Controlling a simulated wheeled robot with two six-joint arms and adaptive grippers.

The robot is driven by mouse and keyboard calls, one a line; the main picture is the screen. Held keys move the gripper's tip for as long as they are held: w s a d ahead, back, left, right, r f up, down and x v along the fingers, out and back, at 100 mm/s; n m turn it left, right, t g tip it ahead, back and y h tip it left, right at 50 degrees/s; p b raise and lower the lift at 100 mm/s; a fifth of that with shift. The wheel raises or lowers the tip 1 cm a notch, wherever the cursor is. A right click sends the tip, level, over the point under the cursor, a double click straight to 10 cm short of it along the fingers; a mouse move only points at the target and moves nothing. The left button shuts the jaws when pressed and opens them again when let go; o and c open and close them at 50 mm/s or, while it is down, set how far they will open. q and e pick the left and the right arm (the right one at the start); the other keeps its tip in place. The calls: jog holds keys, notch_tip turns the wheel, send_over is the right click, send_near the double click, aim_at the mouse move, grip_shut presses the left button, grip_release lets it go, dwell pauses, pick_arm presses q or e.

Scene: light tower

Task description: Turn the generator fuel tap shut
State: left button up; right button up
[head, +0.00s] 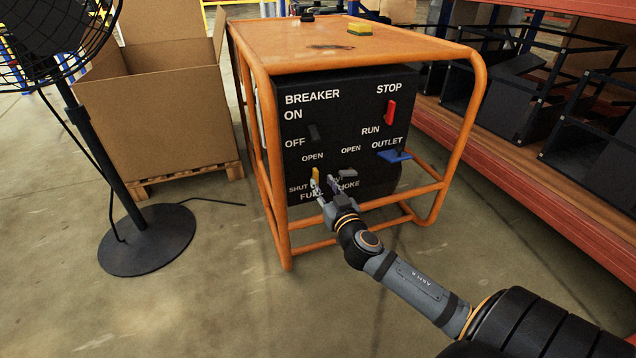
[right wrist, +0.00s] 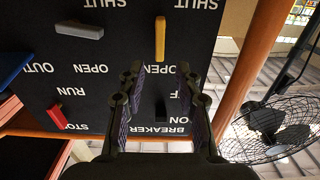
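The fuel tap is a yellow lever (head: 315,174) low on the black generator panel (head: 350,105). It stands upright, with its end beside the word OPEN; SHUT is printed to its lower left. The lever also shows in the right wrist view (right wrist: 160,38), where the picture is upside down. My right gripper (head: 324,181) is in front of the panel at the lever. In the right wrist view its two fingers (right wrist: 157,72) are spread and empty, with the lever beyond the tips and between their lines. I cannot tell whether a finger touches it. My left gripper is out of view.
A grey choke lever (head: 347,173) sits right of the tap. The panel also has a red switch (head: 390,112), a black breaker switch (head: 314,132) and a blue outlet (head: 394,156). An orange tube frame (head: 284,230) surrounds the generator. A fan (head: 147,240) stands left.

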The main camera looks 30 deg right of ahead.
aim_at(317, 173)
jog(key=x, duration=0.4)
jog(key=shift+w+b, duration=0.15)
jog(key=shift+b, duration=0.2)
grip_shut()
